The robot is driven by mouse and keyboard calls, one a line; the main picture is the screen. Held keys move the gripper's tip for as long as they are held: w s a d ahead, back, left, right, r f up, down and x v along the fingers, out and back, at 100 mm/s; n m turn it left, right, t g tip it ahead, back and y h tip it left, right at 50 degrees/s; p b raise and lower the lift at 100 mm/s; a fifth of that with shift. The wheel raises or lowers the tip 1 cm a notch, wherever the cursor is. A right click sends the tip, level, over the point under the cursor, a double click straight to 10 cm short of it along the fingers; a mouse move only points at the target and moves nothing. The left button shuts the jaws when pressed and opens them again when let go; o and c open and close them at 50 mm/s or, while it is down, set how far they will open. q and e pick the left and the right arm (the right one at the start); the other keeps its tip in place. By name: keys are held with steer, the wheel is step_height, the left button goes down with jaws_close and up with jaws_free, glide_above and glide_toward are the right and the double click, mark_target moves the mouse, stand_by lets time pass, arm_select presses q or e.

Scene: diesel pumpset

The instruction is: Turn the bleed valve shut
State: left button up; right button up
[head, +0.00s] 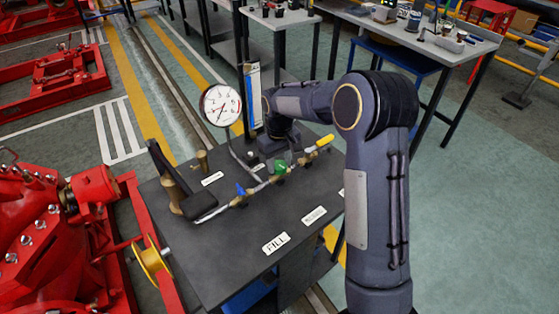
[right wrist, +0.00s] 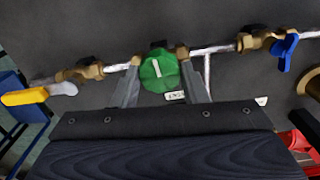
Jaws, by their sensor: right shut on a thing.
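A pipe line with three valves runs across the dark bench top (head: 240,235). The green valve knob (head: 281,167) in the middle has a white mark on top; it also shows in the right wrist view (right wrist: 158,72). My right gripper (head: 290,158) reaches down to it from behind, and its two fingers (right wrist: 163,88) are shut on the green knob's sides. The blue handle (head: 240,189) and yellow handle (head: 325,141) stand on either side. A small tag by the green knob is partly hidden, so I cannot tell its wording. My left gripper is not in view.
A round white gauge (head: 220,105) stands on a bent pipe behind the valves. A black lever with brass parts (head: 165,177) is at the bench's left. A FILL label (head: 275,243) lies on the front. Red machinery (head: 60,240) stands close on the left.

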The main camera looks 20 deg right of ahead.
mark_target(280, 165)
steer(key=shift+m, duration=0.6)
steer(key=o, duration=1)
steer(key=shift+r, duration=0.15)
step_height(280, 165, up, 7)
steer(key=shift+r, duration=0.3)
